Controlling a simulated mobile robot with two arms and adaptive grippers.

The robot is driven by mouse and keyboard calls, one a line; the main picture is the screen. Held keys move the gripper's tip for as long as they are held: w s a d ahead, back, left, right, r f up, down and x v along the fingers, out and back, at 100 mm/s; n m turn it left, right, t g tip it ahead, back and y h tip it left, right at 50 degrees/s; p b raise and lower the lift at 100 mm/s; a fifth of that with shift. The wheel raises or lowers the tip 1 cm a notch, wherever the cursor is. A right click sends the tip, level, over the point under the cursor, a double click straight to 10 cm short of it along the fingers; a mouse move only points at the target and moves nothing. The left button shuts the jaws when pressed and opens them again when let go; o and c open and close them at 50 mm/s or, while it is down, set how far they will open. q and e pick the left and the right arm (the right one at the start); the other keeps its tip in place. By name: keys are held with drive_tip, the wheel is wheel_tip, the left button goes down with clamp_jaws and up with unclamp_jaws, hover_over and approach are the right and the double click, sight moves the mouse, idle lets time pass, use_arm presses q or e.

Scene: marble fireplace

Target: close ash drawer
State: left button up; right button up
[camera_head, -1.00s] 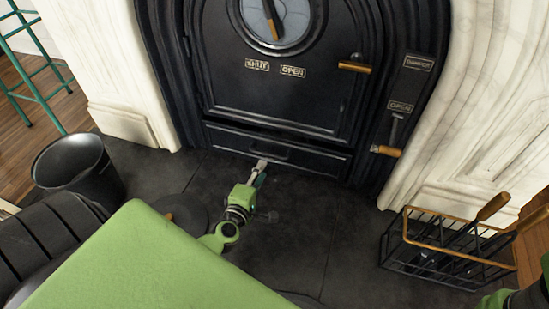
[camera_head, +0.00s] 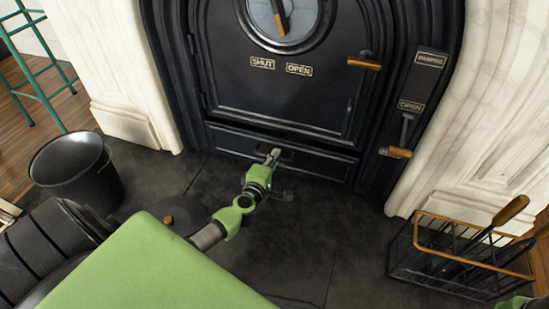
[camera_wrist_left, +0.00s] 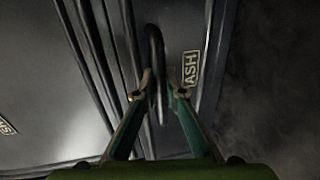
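The ash drawer (camera_head: 320,165) is the low black front beneath the stove door, with a dark gap along its top edge. In the left wrist view, its front (camera_wrist_left: 205,35) bears an "ASH" label (camera_wrist_left: 190,69). A dark bar handle (camera_wrist_left: 154,42) stands on it. My left gripper (camera_head: 273,156) is at the drawer front near the handle. In the left wrist view, its two fingertips (camera_wrist_left: 163,85) are apart, one on each side of the handle's near end. I cannot tell whether they touch it. My right gripper is out of view; only a green arm part shows at bottom right.
A black bucket (camera_head: 78,172) stands at left on the dark hearth. A wire rack with tools (camera_head: 460,255) stands at right. The stove door (camera_head: 285,95) above is shut, with a wooden-handled lever (camera_head: 395,152) right of the drawer.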

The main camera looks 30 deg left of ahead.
use_arm(q)
drive_tip(key=shift+r+x, duration=0.15)
drive_tip(key=shift+x, duration=0.6)
drive_tip(key=shift+r+x, duration=0.15)
drive_tip(key=shift+x, duration=0.55)
clamp_jaws()
drive_tip(key=shift+r, duration=0.1)
drive_tip(key=shift+a, duration=0.1)
drive_tip(key=o, duration=0.6)
unclamp_jaws()
drive_tip(key=shift+w, duration=0.1)
drive_tip(key=shift+c, duration=0.2)
drive_tip(key=shift+o, duration=1)
